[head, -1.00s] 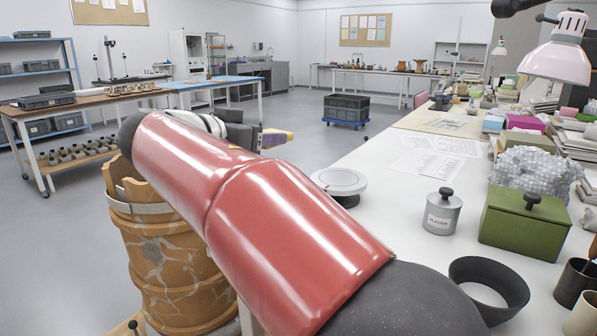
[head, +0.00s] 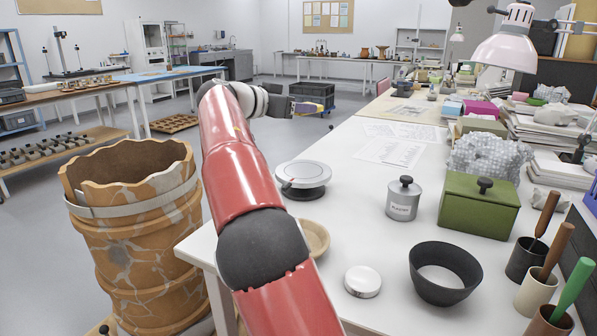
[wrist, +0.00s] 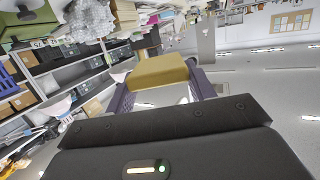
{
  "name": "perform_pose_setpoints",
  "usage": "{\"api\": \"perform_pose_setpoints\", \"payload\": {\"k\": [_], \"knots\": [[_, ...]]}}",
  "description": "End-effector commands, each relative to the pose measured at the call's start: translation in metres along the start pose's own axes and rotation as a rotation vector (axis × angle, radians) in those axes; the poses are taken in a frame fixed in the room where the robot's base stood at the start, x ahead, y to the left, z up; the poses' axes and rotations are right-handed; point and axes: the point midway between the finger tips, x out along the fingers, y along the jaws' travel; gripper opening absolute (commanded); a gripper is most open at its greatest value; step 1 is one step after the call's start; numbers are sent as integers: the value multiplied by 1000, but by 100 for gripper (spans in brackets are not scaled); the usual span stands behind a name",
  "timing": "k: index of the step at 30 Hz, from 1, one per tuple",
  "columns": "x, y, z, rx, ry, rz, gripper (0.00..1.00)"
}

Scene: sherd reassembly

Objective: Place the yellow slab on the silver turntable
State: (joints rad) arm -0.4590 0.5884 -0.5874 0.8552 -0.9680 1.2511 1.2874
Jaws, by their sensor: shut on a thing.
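My gripper (head: 312,108) is at the end of my red arm, beyond the left edge of the white table and in front of a dark crate in the picture. It is shut on the yellow slab (wrist: 158,72), which shows between the two purple fingers in the wrist view. In the head view only a small part of the slab (head: 303,105) shows at the fingers. The silver turntable (head: 303,173), a round pale disc on a dark base, stands near the left edge of the table. It is empty, and the gripper is apart from it.
A grey plaster canister (head: 403,200), a green box (head: 478,208), a black ring-shaped bowl (head: 445,275) and a white-lidded jar (head: 362,281) stand on the table (head: 350,225). A large repaired pot (head: 130,225) stands at left. Papers (head: 390,151) lie behind the turntable.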

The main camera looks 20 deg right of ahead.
Motion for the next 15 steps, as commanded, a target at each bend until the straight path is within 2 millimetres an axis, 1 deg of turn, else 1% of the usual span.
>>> {"api": "perform_pose_setpoints", "payload": {"k": [1, 6, 9, 12, 15], "knots": [[3, 1, 19, -5, -2, 0, 27], [12, 0, 62, -5, -2, 0, 27], [16, 0, 85, -4, -1, 1, 27], [20, 0, 101, -2, 0, -1, 27], [22, 0, 110, 0, 0, -1, 27]]}}
